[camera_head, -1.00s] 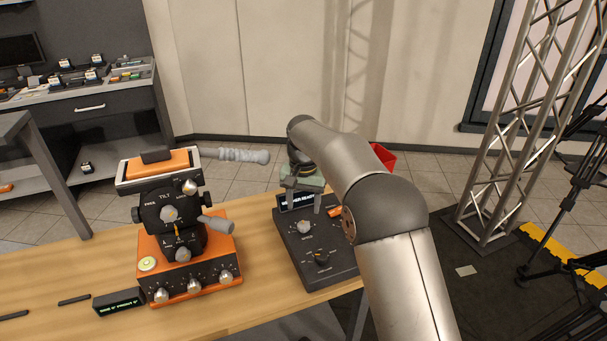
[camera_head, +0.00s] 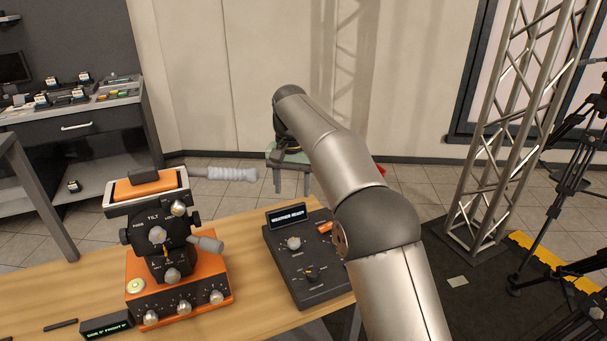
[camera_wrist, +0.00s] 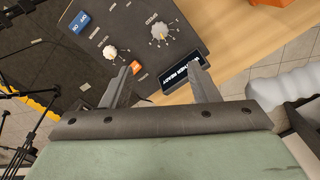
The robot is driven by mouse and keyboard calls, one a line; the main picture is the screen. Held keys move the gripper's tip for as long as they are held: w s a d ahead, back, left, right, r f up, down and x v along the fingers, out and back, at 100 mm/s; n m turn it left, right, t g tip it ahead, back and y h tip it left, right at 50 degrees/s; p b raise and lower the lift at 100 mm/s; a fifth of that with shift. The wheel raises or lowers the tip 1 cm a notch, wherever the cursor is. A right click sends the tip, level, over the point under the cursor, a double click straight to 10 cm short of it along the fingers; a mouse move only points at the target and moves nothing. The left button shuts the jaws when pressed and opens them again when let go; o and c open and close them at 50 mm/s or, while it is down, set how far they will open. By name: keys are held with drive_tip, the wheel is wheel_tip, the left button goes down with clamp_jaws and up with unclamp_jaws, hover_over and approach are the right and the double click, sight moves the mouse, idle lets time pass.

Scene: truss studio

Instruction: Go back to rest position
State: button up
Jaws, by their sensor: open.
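My gripper (camera_head: 292,182) hangs above and behind the dark control box, its fingers pointing down, apart from everything and empty. The wrist view shows my gripper (camera_wrist: 163,82) with its two fingers spread. The dark control box (camera_head: 306,275) stands on the wooden table (camera_head: 75,295), with knobs, an orange button and a lit display on its back edge. The same control box (camera_wrist: 185,15) fills the top of the wrist view, with the display partly behind a finger.
An orange camera head unit (camera_head: 178,270) with a grey ribbed handle (camera_head: 232,174) stands left of the box. A small black display (camera_head: 106,326) lies at its front left. A metal truss (camera_head: 505,130) and tripods (camera_head: 575,175) stand on the right. A red object (camera_head: 381,170) is mostly hidden by my arm.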

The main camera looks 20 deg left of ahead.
drive_tip(key=s+d+r, duration=0.1)
drive_tip(key=s+d, duration=0.4)
drive_tip(key=d, duration=0.6)
drive_tip(key=s+d+r, duration=0.1)
drive_tip(key=s+d, duration=0.4)
drive_tip(key=d, duration=0.6)
drive_tip(key=s+d+f, duration=0.5)
drive_tip(key=s+d, duration=0.1)
drive_tip(key=s, duration=0.5)
drive_tip(key=s+d+f, duration=0.5)
drive_tip(key=s+d, duration=0.2)
drive_tip(key=s, duration=0.5)
